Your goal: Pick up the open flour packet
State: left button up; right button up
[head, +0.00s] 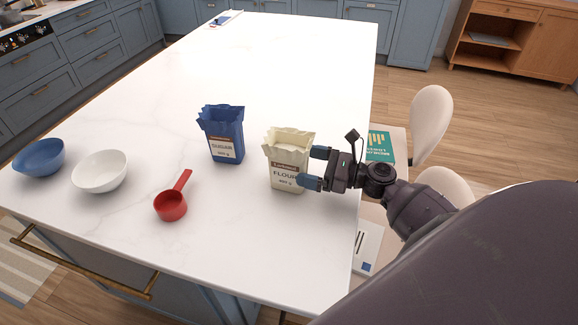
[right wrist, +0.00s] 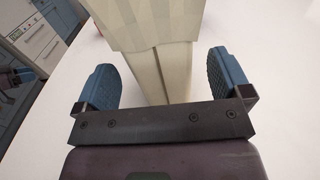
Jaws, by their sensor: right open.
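The open flour packet (head: 287,165) is cream, with a jagged open top and a brown label band. It stands upright on the white island top (head: 260,60). My right gripper (head: 314,168) is at its right side with blue fingertips. In the right wrist view the packet (right wrist: 165,60) rises between the two spread fingers (right wrist: 166,82), with a visible gap on each side. The right gripper is open and holds nothing.
A blue sugar packet (head: 222,135) stands left of the flour. A red measuring scoop (head: 171,205), a white bowl (head: 99,172) and a blue bowl (head: 39,158) sit further left. A green book (head: 379,147) lies beyond the island's right edge. The island's far part is mostly clear.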

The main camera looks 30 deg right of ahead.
aim_at(292, 160)
jog(key=shift+x, duration=2.4)
jog(key=shift+r, duration=0.15)
jog(key=c, duration=1)
jog(key=shift+c, duration=0.9)
jog(key=shift+r, duration=0.15)
